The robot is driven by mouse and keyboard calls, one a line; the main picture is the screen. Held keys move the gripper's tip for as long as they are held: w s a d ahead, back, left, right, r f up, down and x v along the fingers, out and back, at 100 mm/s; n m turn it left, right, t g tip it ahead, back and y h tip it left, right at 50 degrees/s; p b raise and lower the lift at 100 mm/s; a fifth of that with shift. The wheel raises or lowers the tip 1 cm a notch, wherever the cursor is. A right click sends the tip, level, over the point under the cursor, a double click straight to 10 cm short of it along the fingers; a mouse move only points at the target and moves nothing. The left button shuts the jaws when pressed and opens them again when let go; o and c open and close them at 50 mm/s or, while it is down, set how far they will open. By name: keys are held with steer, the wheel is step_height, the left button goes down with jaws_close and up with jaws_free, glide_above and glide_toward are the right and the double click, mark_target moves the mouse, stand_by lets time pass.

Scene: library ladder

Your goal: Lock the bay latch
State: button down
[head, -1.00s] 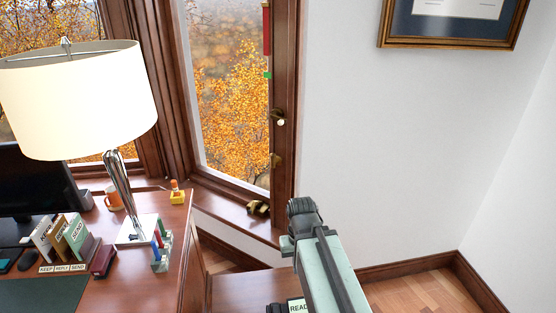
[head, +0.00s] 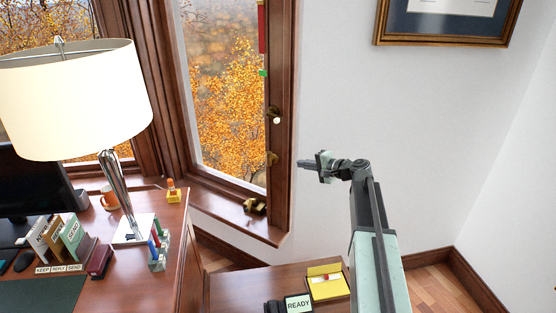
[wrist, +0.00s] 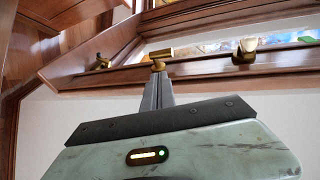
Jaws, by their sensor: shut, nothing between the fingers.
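The bay window's right frame post carries an upper brass handle (head: 275,115) with a pale knob and a lower brass piece (head: 272,158). I cannot tell which one is the latch. My gripper (head: 301,163) points left at the lower piece from the right, with its fingers shut and empty. In the wrist view, the shut fingertips (wrist: 158,76) are just short of the lower brass piece (wrist: 158,57); I cannot tell if they touch. The upper handle (wrist: 245,52) is right of them there. Red (head: 261,28) and green (head: 262,73) marks sit higher on the post.
A brass fitting (head: 254,206) lies on the window sill. A desk with a lamp (head: 75,98) stands at left. A yellow box (head: 327,287) and a READY sign (head: 299,305) are on the low wooden surface below my arm. A framed picture (head: 445,20) hangs at upper right.

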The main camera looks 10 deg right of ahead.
steer(key=b, duration=0.3)
glide_toward(269, 159)
steer(key=w+f, duration=0.1)
steer(key=w, duration=0.1)
steer(key=x, duration=0.2)
steer(key=r+x, duration=0.1)
steer(key=x, duration=0.1)
steer(key=shift+w+a+f, duration=0.1)
steer(key=shift+w+a, duration=0.05)
steer(key=shift+a, duration=0.1)
steer(key=shift+d, duration=0.1)
